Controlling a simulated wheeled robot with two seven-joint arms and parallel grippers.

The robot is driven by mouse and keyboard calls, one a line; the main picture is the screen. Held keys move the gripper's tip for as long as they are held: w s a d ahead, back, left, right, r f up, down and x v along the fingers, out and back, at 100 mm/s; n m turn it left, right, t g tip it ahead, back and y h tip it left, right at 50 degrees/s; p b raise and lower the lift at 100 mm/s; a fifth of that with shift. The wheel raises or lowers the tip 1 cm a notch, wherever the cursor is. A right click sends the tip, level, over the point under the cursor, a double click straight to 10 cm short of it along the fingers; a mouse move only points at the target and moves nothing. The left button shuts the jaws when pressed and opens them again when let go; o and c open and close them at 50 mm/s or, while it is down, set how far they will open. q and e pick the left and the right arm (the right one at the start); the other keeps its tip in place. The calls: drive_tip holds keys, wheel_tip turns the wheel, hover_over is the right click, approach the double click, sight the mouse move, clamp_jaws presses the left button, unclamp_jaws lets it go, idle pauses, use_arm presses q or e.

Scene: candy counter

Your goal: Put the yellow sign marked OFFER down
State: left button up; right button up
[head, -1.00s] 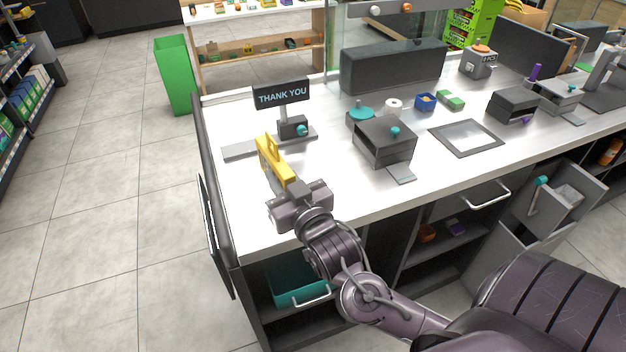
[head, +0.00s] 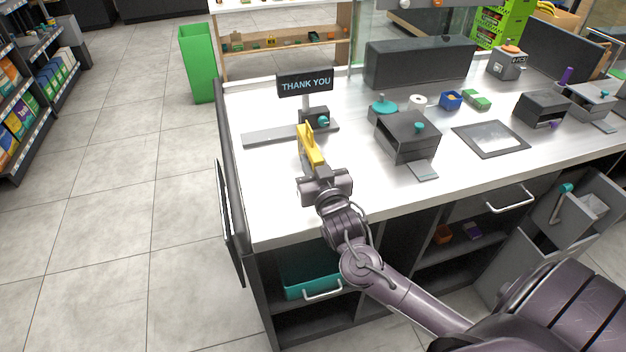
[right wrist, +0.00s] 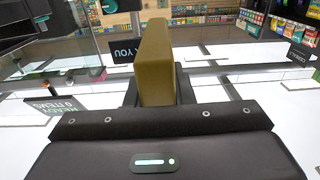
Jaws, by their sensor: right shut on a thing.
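The yellow sign (head: 309,150) is in my right gripper (head: 316,172), over the left part of the white counter (head: 275,190). In the head view I see it nearly edge-on, so its marking cannot be read. In the right wrist view the sign (right wrist: 154,62) stands up between the fingers of my right gripper (right wrist: 155,95), which is shut on it. I cannot tell whether its lower edge touches the counter. My left gripper is not in view.
A THANK YOU display (head: 305,84) stands behind the sign, with a flat grey strip (head: 270,135) to its left. A dark grey printer-like box (head: 406,135) stands to the right. The counter's front left is bare. A green bin (head: 197,63) stands on the floor beyond.

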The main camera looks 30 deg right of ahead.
drive_tip(key=shift+f, duration=3.05)
drive_tip(key=shift+f, duration=0.1)
drive_tip(key=o, duration=0.9)
